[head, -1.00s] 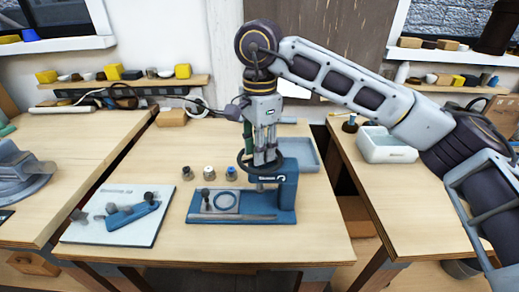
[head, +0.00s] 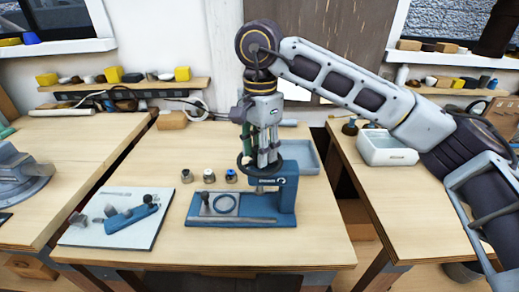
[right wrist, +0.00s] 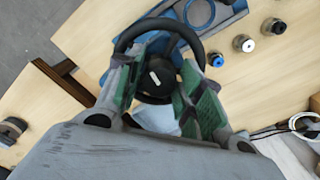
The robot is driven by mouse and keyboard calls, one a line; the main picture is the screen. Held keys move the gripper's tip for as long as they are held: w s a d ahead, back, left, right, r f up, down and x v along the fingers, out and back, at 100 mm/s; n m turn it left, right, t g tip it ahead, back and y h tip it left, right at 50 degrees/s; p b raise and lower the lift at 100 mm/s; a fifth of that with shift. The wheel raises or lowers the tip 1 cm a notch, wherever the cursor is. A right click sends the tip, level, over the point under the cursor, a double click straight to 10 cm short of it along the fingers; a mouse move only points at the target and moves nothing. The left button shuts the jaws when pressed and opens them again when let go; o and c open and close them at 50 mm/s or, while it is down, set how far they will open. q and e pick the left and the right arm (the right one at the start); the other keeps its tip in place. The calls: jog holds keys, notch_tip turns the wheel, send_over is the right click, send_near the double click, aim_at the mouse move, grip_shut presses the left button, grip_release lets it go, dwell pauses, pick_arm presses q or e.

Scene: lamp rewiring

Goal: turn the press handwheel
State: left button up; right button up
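The blue press (head: 287,190) stands on the middle table. Its black handwheel (right wrist: 158,30) shows in the right wrist view as a dark ring around a round hub (right wrist: 157,80) with a pale mark. In the head view the handwheel (head: 242,168) is partly hidden by my right gripper (head: 262,160). In the right wrist view the green-padded fingers of my right gripper (right wrist: 158,92) are spread apart on either side of the hub, at the rim. Whether the pads touch the wheel is unclear. My left gripper is out of view.
Several small round parts (head: 209,176) stand behind the press base. A pale board (head: 90,230) with a blue tool (head: 132,216) lies left of it. A grey tray (head: 312,158) is behind the press; a white bin (head: 388,155) sits on the right table. The table front is clear.

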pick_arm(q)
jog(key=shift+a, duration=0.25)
pick_arm(e)
jog(key=shift+f, duration=0.1)
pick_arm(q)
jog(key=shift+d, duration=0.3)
pick_arm(e)
notch_tip(320, 180, up, 12)
dwell(0.7)
dwell(0.4)
pick_arm(q)
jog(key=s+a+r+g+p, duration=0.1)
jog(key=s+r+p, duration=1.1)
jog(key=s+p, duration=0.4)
jog(key=shift+p, duration=2.6)
pick_arm(e)
notch_tip(320, 180, up, 21)
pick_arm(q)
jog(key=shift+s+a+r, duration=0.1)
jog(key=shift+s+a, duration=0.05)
pick_arm(e)
jog(key=shift+r, duration=0.2)
pick_arm(q)
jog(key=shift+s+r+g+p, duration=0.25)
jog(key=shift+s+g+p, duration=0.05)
jog(key=shift+p, duration=0.1)
pick_arm(e)
jog(key=shift+r, duration=0.3)
